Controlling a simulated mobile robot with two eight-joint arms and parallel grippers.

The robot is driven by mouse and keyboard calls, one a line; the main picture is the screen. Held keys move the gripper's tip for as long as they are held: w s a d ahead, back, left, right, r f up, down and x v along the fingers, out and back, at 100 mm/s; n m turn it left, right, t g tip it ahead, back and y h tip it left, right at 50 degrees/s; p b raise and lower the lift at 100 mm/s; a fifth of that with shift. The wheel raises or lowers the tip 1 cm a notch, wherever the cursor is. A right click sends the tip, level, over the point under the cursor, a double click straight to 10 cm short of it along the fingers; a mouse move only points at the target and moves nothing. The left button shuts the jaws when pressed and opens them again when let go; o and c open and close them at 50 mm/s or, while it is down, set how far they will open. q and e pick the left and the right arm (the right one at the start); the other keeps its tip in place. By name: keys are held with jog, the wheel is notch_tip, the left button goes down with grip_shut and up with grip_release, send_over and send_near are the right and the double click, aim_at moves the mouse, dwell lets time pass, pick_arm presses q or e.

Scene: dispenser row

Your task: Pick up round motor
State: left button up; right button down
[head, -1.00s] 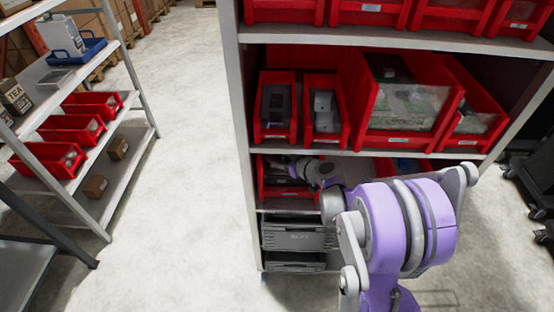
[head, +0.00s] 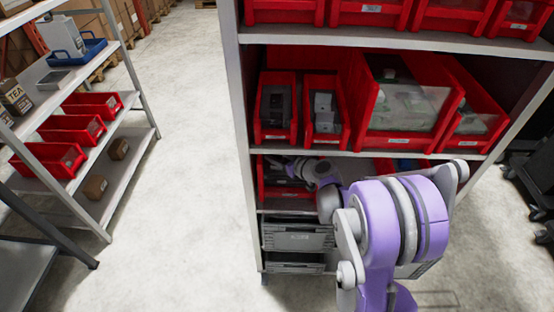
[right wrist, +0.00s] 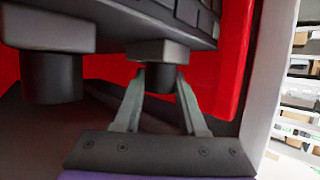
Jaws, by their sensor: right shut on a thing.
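My right gripper (right wrist: 160,80) is inside a red bin (right wrist: 240,60) and shut on a round motor (right wrist: 158,52), a dark short cylinder with a squarer block at its top. A second, similar dark motor (right wrist: 52,78) is to the left in the right wrist view, apart from the fingers. In the head view my right arm reaches into the red bin (head: 265,188) on the lower shelf, and its fingertips and the held motor are hard to make out there. My left gripper is not in view.
A dark ribbed object (right wrist: 190,15) is close above the held motor. A shelf board (head: 380,153) with several red bins lies right above my arm. Grey crates (head: 298,238) stand below. Open floor (head: 185,150) lies to the left, before another shelf rack (head: 130,150).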

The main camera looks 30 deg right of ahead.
jog(key=shift+r, duration=0.1)
jog(key=shift+r, duration=0.25)
jog(key=s+d, duration=0.1)
jog(key=s, duration=0.4)
jog(key=s+d+b, duration=0.1)
jog(key=s, duration=0.5)
jog(key=s+d, duration=0.1)
jog(key=s, duration=0.4)
jog(key=shift+s+d, duration=0.25)
jog(key=shift+s, duration=0.6)
